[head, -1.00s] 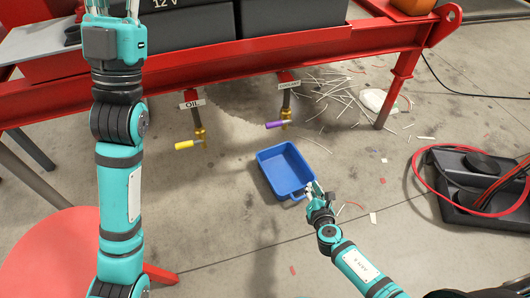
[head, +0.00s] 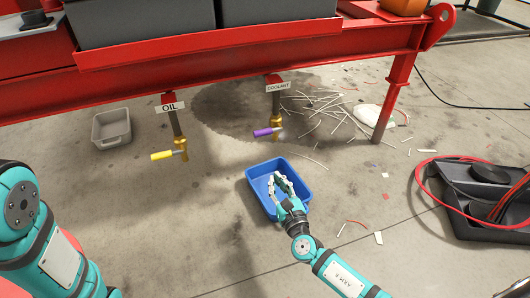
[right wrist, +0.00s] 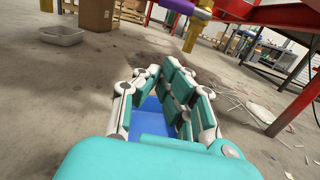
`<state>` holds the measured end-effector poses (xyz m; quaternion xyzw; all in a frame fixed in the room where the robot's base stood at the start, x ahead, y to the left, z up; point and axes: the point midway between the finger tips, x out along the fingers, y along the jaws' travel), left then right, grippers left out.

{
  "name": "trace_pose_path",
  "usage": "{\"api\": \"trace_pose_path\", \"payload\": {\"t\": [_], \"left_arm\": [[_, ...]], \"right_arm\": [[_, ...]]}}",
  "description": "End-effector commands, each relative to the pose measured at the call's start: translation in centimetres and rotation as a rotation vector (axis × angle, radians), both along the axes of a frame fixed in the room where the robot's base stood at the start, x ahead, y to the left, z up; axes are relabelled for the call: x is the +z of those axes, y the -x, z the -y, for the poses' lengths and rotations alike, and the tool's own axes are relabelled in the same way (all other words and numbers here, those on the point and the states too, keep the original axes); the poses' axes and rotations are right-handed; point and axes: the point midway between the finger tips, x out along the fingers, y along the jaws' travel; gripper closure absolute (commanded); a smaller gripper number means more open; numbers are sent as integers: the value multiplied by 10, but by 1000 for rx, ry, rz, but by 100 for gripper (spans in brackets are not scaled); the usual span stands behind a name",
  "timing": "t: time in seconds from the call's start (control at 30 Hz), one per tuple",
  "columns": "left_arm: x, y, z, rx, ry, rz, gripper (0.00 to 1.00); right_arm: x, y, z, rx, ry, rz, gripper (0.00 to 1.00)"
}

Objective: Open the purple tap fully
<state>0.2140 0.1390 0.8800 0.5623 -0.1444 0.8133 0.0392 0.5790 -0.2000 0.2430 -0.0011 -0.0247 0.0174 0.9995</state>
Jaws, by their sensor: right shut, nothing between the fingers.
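The purple tap (head: 264,133) hangs under the red frame on a pipe with a COOLANT label (head: 278,87). Its purple lever points left, roughly level, across the brass valve body. In the right wrist view the purple lever (right wrist: 179,5) shows at the top edge, partly cut off. My right gripper (head: 281,179) is below and slightly right of the tap in the head view, over the blue tray. Its fingers (right wrist: 168,78) are shut and empty, apart from the tap. My left gripper is out of view; only part of the left arm shows.
The blue tray (head: 256,169) stands on the floor below the purple tap. A yellow-handled tap (head: 162,155) with an OIL label is to the left, with a grey tray (head: 96,130) behind. Red frame (head: 395,95) legs and a black base with red hose (head: 458,198) stand right.

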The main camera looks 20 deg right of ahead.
Motion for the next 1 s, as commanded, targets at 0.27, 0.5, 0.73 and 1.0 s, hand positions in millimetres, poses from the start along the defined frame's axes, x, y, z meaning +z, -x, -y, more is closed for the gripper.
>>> {"api": "trace_pose_path", "payload": {"t": [0.27, 0.5, 0.73, 1.0], "left_arm": [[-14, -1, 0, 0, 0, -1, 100], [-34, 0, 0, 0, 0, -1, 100], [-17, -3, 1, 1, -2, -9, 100], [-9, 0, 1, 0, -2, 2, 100]], "right_arm": [[-1, -34, -1, -2, -4, 3, 100], [1, -87, -3, -2, -5, 3, 100], [33, -104, -4, -2, -7, 0, 100], [44, -107, -4, 0, -3, -2, 100]]}}
